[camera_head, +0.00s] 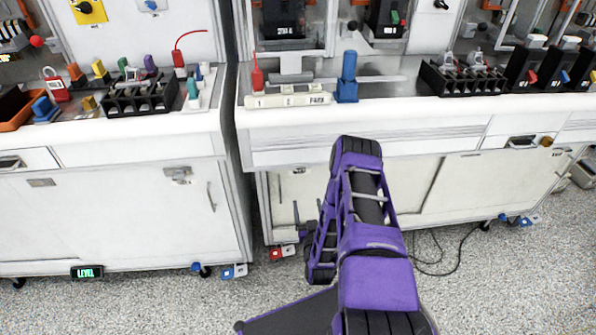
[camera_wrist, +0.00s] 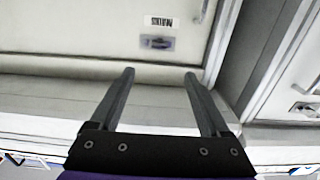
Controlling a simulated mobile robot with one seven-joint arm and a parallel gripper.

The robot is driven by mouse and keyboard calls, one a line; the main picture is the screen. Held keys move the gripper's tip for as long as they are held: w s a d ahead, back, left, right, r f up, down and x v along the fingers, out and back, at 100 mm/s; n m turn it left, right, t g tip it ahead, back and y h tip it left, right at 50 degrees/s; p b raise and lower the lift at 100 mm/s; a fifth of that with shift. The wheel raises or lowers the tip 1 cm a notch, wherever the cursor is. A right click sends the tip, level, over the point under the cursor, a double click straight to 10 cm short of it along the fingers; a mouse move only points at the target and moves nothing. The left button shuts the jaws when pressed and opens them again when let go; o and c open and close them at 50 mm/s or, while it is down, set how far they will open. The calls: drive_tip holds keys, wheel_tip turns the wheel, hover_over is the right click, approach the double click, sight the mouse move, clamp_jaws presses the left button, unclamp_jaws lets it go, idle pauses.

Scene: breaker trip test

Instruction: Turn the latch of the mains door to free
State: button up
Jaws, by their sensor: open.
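The mains door (camera_wrist: 80,30) is a pale cabinet door with a label that shows upside down in the wrist view. Beside the label is its latch (camera_wrist: 157,42), a small grey-purple plate with a dark knob. Its turned position is too small to read. In the head view the latch (camera_head: 299,171) is a small dark spot near the door's top, left of my purple arm. My gripper (camera_wrist: 159,74) is open and empty. In the wrist picture its fingertips lie below the latch, with one to each side, and do not appear to touch it.
A door handle (camera_wrist: 202,10) is near the latch. The left cabinet (camera_head: 110,215) stands across a narrow gap, with its own latch (camera_head: 178,174) and handle (camera_head: 211,197). The worktop edge (camera_head: 400,125) overhangs the doors. A black cable (camera_head: 440,265) lies on the floor.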

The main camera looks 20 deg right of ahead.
drive_tip(key=b+x, duration=0.2)
drive_tip(key=x, duration=1.5)
drive_tip(key=shift+w, duration=0.15)
clamp_jaws()
